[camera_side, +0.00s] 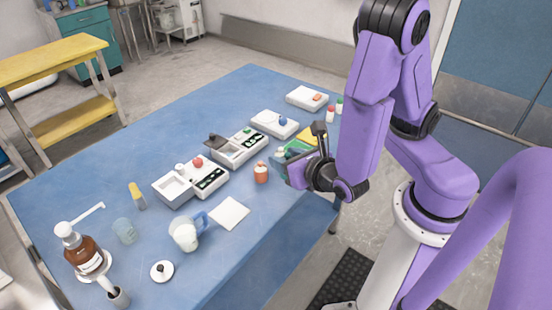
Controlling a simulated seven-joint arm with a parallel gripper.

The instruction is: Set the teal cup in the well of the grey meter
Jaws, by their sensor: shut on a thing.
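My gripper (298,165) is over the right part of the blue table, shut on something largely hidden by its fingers. A small teal patch (282,154) shows at its fingers; I cannot tell whether this is the teal cup or things behind it. A see-through teal glass (125,230) stands apart at the table's left. A pale grey device (190,185) with a square well and a red knob sits mid-table. Another grey device (236,147) with a raised dark lid and a green knob is behind it. I cannot tell which is the meter.
A clear jug (187,234), a white sheet (229,213) and an orange jar (261,172) stand near the front edge. A brown pump bottle (82,248) is at left. Small bottles (331,113) and white boxes (273,124) are behind my gripper. The table's back left is clear.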

